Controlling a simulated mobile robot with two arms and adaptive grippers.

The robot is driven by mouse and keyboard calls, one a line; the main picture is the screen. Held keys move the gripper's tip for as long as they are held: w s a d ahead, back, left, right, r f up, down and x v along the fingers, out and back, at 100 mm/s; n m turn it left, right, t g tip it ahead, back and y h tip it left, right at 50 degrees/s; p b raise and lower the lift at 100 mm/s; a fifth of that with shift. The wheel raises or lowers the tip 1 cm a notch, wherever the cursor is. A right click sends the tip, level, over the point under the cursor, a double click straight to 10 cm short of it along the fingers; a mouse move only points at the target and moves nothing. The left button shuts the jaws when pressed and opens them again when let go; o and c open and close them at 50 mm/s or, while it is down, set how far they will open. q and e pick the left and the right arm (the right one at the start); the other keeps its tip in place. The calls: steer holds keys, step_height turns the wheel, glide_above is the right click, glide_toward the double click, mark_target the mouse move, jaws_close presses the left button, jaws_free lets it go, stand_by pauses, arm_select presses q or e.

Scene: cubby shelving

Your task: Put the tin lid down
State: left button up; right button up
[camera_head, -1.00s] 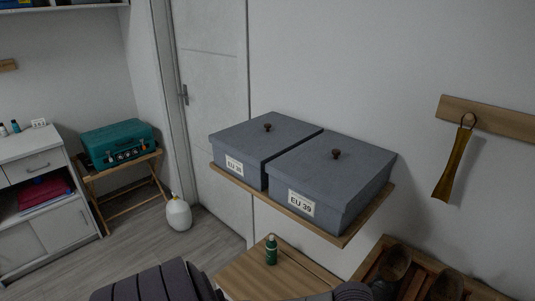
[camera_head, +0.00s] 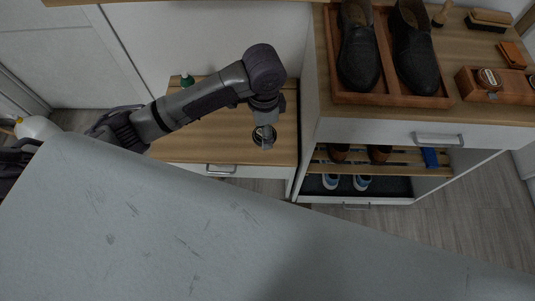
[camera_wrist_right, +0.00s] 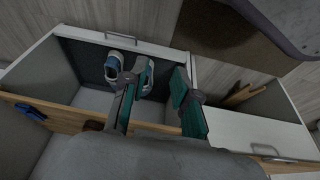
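My left gripper (camera_head: 266,140), in the head view, points down over the low wooden-topped cabinet (camera_head: 210,146). A small dark round tin lid (camera_head: 257,137) sits at its fingertips, partly covered by them. The fingers appear closed on it. I cannot tell whether the lid touches the wooden top. A round tin (camera_head: 488,78) sits in the wooden box (camera_head: 510,92) at the right.
A green bottle (camera_head: 187,80) stands at the back of the low cabinet, behind my left arm. The taller cabinet to the right holds a tray (camera_head: 392,98) with dark shoes, plus brushes (camera_head: 489,20). Blue-and-white shoes (camera_wrist_right: 120,62) are in its open lower part. The low top's right front is clear.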

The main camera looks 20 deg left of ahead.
arm_select(q)
steer(key=w+f+m+b, duration=0.3)
steer(key=f+b, duration=0.3)
steer(key=f, duration=0.1)
steer(key=w+a+f+m+b, duration=0.1)
steer(key=w+f+m+b, duration=0.2)
steer(key=f+b, duration=0.3)
steer(key=w+f+m+b, duration=0.3)
steer(key=f+m+b, duration=0.1)
steer(key=f+b, duration=0.3)
steer(key=shift+w+a+f+m+t+y, duration=0.3)
steer(key=shift+a+f+t, duration=0.1)
steer(key=shift+f, duration=0.5)
step_height(320, 180, down, 3)
steer(key=shift+f+b, duration=0.15)
steer(key=shift+b, duration=0.7)
steer(key=shift+f, duration=0.1)
arm_select(e)
steer(key=w+a+r+t+y, duration=0.1)
steer(key=w+a+r+t, duration=0.1)
steer(key=w+r+t, duration=0.4)
steer(key=w+a+r+t+y, duration=0.2)
steer(key=w+r+t, duration=0.5)
steer(key=r, duration=0.9)
steer(key=shift+w+a, duration=0.65)
steer(key=shift+w, duration=0.2)
